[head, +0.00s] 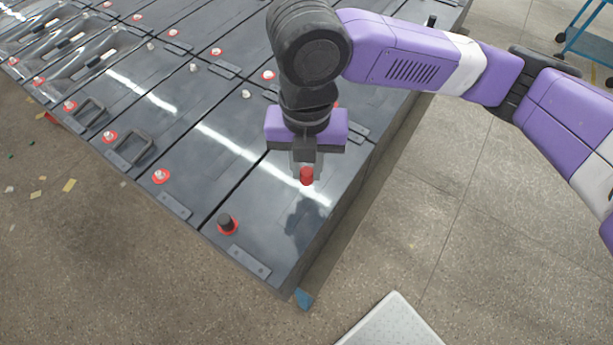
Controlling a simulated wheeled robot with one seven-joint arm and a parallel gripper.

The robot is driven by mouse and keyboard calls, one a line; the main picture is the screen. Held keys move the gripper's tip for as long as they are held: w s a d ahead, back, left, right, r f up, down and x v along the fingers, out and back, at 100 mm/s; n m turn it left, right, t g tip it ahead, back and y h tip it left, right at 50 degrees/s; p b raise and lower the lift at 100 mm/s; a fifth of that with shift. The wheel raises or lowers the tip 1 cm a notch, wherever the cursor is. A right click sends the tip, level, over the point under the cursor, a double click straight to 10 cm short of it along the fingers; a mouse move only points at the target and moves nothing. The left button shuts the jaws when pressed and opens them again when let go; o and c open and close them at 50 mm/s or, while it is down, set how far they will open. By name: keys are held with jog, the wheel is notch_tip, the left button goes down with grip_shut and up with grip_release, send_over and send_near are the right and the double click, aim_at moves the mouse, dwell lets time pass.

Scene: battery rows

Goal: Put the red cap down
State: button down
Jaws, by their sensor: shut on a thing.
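A small red cap (306,176) is at the tips of my gripper (306,168), which points straight down and is shut on it. The cap is over the nearest battery's dark glossy top (275,190), right of its middle. I cannot tell for sure whether it touches the surface, though a dark reflection shows below it. The gripper's body hides part of the battery behind it.
A black cap on a red ring (227,223) stands near the front of the same battery. Bare terminals with red rings, such as one at the left (161,176), line the row. A pale perforated panel (392,322) lies at the bottom. A blue cart (588,40) stands at the upper right.

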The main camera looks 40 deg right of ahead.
aim_at(306, 172)
jog(key=shift+f, duration=2.4)
jog(key=shift+f, duration=0.2)
jog(key=c, duration=1.3)
grip_release()
jog(key=shift+r, duration=0.1)
jog(key=shift+o, duration=0.2)
jog(key=shift+r, duration=0.1)
notch_tip(306, 172, up, 12)
jog(key=shift+r, duration=0.1)
jog(key=shift+a, duration=0.1)
